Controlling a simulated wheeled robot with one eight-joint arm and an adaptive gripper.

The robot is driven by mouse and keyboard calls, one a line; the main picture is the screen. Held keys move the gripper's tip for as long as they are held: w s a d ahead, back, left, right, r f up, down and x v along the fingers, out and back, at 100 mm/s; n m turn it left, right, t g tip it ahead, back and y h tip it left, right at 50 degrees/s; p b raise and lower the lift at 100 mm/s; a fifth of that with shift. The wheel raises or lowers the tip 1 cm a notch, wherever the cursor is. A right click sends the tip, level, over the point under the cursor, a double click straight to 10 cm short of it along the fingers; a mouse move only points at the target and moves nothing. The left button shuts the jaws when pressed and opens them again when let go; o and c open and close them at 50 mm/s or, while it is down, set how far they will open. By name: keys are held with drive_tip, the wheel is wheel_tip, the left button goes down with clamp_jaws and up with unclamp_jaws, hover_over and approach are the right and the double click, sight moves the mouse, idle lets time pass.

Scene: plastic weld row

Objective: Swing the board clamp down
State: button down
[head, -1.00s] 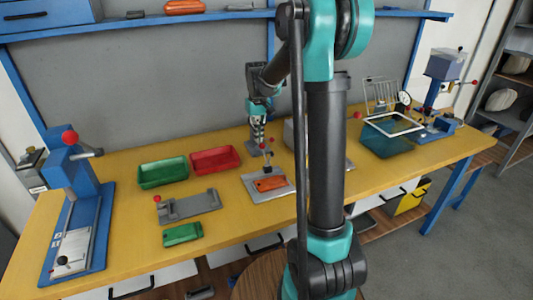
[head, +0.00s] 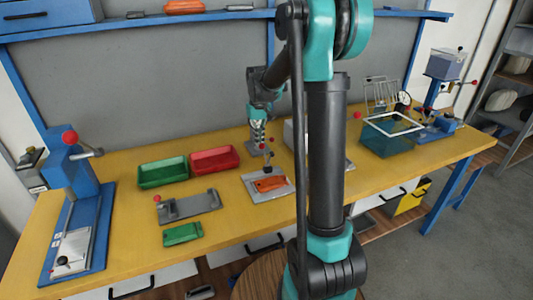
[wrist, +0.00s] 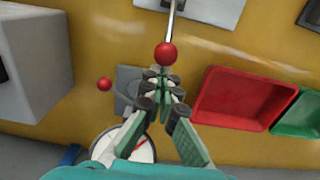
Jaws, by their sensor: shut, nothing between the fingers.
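The board clamp is an upright lever with a red ball knob (wrist: 166,53) at its top. It stands on a grey plate (head: 284,191) that carries an orange board (head: 269,184). My gripper (head: 260,146) is above the bench at the back of this plate, pointing down. In the wrist view its shut, empty fingertips (wrist: 160,74) are right beside the knob. I cannot tell whether they touch it. The clamp's rod runs from the knob to the plate's edge, at the top of that view. The clamp's foot is partly hidden there.
A second red ball (wrist: 104,84) and a grey block (wrist: 32,55) are left of my gripper in the wrist view. Red (head: 215,160) and green (head: 163,172) bins stand to the left. A grey fixture (head: 188,207) and a green board (head: 183,234) lie nearer the front.

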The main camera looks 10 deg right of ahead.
sight(262, 144)
drive_tip(key=shift+s+r, duration=0.2)
drive_tip(key=shift+s, duration=0.05)
drive_tip(key=shift+s+d, duration=0.2)
drive_tip(key=shift+s, duration=0.4)
idle(0.3)
drive_tip(key=shift+s+d+r, duration=0.1)
drive_tip(key=shift+s+r, duration=0.35)
drive_tip(key=shift+s, duration=0.2)
